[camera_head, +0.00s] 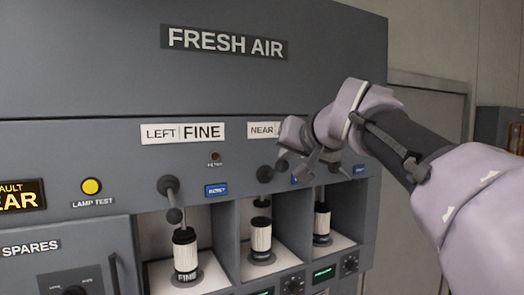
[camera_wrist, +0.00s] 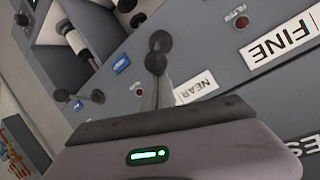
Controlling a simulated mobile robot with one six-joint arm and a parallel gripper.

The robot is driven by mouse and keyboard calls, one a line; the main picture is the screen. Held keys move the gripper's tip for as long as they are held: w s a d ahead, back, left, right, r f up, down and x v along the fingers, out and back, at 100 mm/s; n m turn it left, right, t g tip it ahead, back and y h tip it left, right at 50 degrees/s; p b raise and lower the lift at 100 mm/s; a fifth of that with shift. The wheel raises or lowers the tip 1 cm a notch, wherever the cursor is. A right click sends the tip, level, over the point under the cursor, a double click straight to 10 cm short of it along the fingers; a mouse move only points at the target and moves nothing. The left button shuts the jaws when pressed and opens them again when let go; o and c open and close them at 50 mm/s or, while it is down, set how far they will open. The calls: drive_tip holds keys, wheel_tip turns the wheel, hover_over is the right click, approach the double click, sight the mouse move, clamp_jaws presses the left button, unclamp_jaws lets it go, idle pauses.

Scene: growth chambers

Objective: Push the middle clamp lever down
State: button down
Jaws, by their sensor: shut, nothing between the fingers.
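The middle clamp lever (camera_head: 265,174) is a dark lever with round knobs above the middle bay. It also shows in the wrist view (camera_wrist: 159,42), straight ahead of my gripper, seeming to stick out from the panel. My gripper (camera_head: 308,162) is shut and empty, close to the lever at its right in the head view and partly overlapping it. In the wrist view the closed fingers (camera_wrist: 157,94) line up with the lever; I cannot tell whether they touch it. The middle bay holds a white canister with a dark cap (camera_head: 260,236).
The left lever (camera_head: 171,197) hangs down over its canister (camera_head: 186,255). The right lever (camera_wrist: 84,96) and right canister (camera_head: 322,221) are beside the middle bay. Blue buttons (camera_head: 217,190) sit between levers. Bay dividers stand below; the panel above is flat.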

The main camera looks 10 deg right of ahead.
drive_tip(key=shift+s+f+b, duration=0.25)
drive_tip(key=shift+s+b, duration=0.05)
drive_tip(key=shift+b, duration=0.6)
wheel_tip(320, 180, down, 9)
drive_tip(key=s+m+t+y+b, duration=0.1)
drive_tip(key=t+b, duration=0.8)
drive_tip(key=b, duration=2.7)
drive_tip(key=shift+s+d, duration=0.3)
drive_tip(key=shift+s, duration=0.1)
drive_tip(key=shift+w+d+f+m+b, duration=0.1)
drive_tip(key=shift+f+m+b, duration=0.2)
drive_tip(key=shift+b, duration=0.1)
